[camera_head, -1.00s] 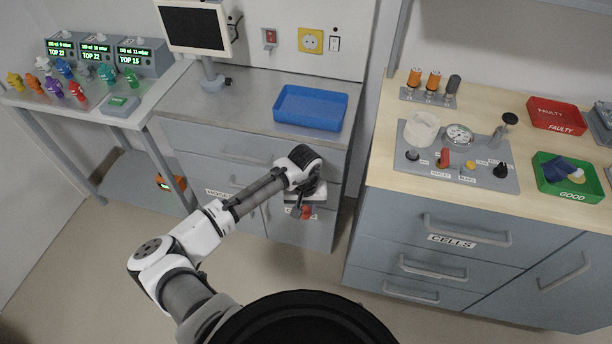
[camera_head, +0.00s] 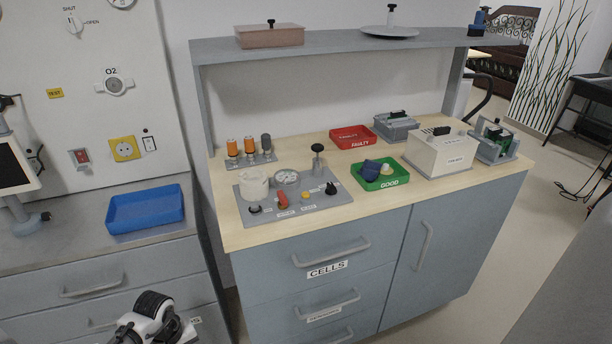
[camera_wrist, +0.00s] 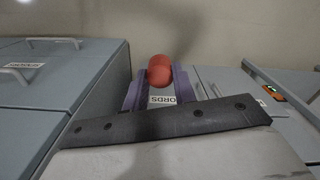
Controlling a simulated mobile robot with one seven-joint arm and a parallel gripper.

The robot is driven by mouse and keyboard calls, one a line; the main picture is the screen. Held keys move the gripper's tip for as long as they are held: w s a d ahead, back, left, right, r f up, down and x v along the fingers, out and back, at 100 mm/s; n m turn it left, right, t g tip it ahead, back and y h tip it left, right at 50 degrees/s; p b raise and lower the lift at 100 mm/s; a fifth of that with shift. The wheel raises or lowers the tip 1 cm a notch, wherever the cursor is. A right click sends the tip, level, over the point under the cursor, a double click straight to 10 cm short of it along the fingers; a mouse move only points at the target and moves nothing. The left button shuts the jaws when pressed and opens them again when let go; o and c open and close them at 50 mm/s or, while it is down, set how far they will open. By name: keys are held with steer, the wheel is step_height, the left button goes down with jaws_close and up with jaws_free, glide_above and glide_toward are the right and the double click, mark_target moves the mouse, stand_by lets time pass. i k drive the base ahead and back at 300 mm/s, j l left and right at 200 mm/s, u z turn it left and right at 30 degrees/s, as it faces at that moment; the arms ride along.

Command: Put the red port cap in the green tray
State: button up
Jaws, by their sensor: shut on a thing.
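The red port cap (camera_wrist: 159,69) shows in the wrist view as a rounded red piece between the fingertips of my gripper (camera_wrist: 158,85). My gripper is shut on it and holds it in the air. In the head view only part of my arm shows at the bottom left edge; the fingertips and the cap are out of sight there. The green tray (camera_head: 372,185), labelled GOOD, stands on the wooden counter right of centre, well away from my gripper. A dark blue piece (camera_head: 370,170) and a small pale piece lie in it.
A red tray (camera_head: 353,137) labelled FAULTY stands behind the green one. A grey panel (camera_head: 330,198) with knobs and a gauge lies to its left, a cream box (camera_head: 440,153) to its right. A shelf (camera_head: 340,44) spans above. A blue tray (camera_head: 146,209) is on the left counter.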

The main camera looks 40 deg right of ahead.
mark_target(379, 174)
steer(key=k+j+z, duration=0.1)
steer(key=z, duration=0.65)
steer(key=k+l, duration=0.05)
